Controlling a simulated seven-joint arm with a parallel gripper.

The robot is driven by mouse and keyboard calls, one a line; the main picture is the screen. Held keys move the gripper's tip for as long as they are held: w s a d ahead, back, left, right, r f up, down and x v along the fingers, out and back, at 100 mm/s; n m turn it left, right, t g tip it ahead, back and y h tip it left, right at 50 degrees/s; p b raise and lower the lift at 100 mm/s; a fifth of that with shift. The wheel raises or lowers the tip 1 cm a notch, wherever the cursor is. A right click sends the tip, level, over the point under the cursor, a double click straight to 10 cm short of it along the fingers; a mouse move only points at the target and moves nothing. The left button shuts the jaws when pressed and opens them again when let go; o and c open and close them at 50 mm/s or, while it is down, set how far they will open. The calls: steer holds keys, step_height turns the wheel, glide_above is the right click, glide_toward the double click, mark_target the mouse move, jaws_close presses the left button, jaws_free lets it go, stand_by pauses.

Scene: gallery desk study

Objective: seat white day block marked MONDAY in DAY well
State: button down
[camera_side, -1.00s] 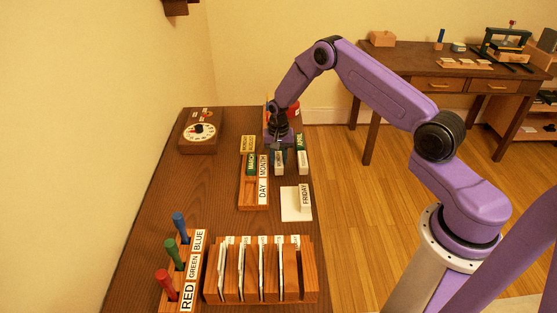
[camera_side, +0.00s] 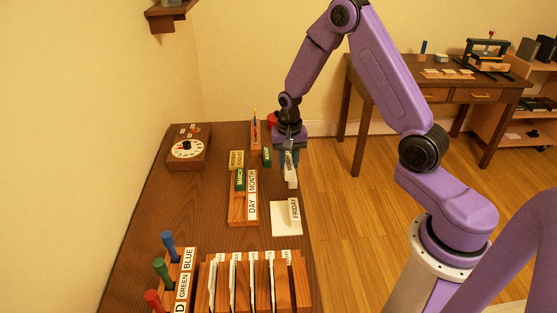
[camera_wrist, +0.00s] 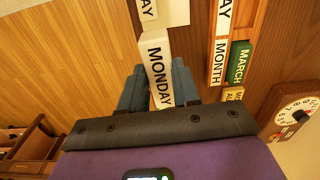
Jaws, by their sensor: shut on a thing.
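My gripper (camera_side: 290,163) is shut on the white block marked MONDAY (camera_wrist: 158,65). The block hangs between the fingers, its lettering facing the wrist camera, and its white side (camera_side: 291,172) shows in the side view. It appears raised above the desk's right side. The wooden holder (camera_side: 231,216) is to the left of my gripper in the side view. Its DAY label (camera_side: 251,209) is at the near end, beside a well that looks empty. A green MARCH block (camera_side: 240,180) sits beside the MONTH label (camera_side: 252,181).
A white FRIDAY block (camera_side: 294,210) stands on a pale pad (camera_side: 281,222), near and right of the holder. A green block (camera_side: 267,157) stands near my gripper. A dial box (camera_side: 188,150), a peg rack (camera_side: 187,275) and a slotted card rack (camera_side: 300,285) are farther off.

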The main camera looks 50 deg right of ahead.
steer(key=s+a+r, duration=0.1)
steer(key=s+a, duration=0.2)
steer(key=a, duration=0.3)
steer(key=s+a+r, duration=0.2)
steer(key=s+a, duration=0.2)
steer(key=a, duration=0.2)
steer(key=w+f, duration=0.3)
steer(key=w, duration=0.1)
steer(key=w+a+f, duration=0.1)
steer(key=w+f, duration=0.2)
steer(key=w, duration=0.2)
steer(key=w+a+f, duration=0.1)
steer(key=w+f, duration=0.3)
steer(key=shift+w+a, duration=0.25)
steer(key=shift+w, duration=0.1)
steer(key=shift+w+f, duration=0.2)
steer(key=shift+f, duration=1.5)
steer(key=shift+f, duration=0.15)
steer(key=c, duration=0.8)
jaws_free()
